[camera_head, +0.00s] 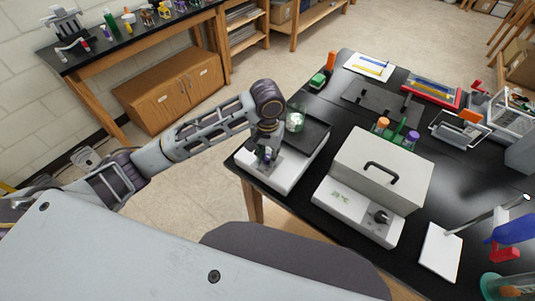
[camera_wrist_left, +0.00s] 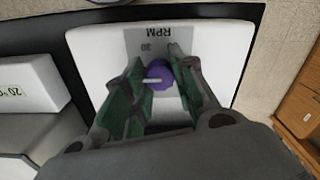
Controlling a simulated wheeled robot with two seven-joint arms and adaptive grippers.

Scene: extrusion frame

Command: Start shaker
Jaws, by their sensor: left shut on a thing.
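The shaker (camera_head: 290,173) is a white machine with a dark platform, at the left front corner of the black bench. A flask with pale green contents (camera_head: 295,121) stands on its platform. In the left wrist view the shaker's front panel (camera_wrist_left: 95,50) shows the label RPM, the number 30 and a round purple knob (camera_wrist_left: 160,76) with a white pointer line. My left gripper (camera_head: 266,156) is over this panel; in the wrist view its green-padded fingers (camera_wrist_left: 163,90) are on both sides of the knob, shut on it. My right gripper is not in view.
A white box-shaped device (camera_head: 376,165) with a black handle and a front dial stands right of the shaker. Colored-cap tubes (camera_head: 396,130) stand behind it. A lamp-like stand (camera_head: 441,250) is at the right front. A dark mat (camera_head: 383,101) lies farther back.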

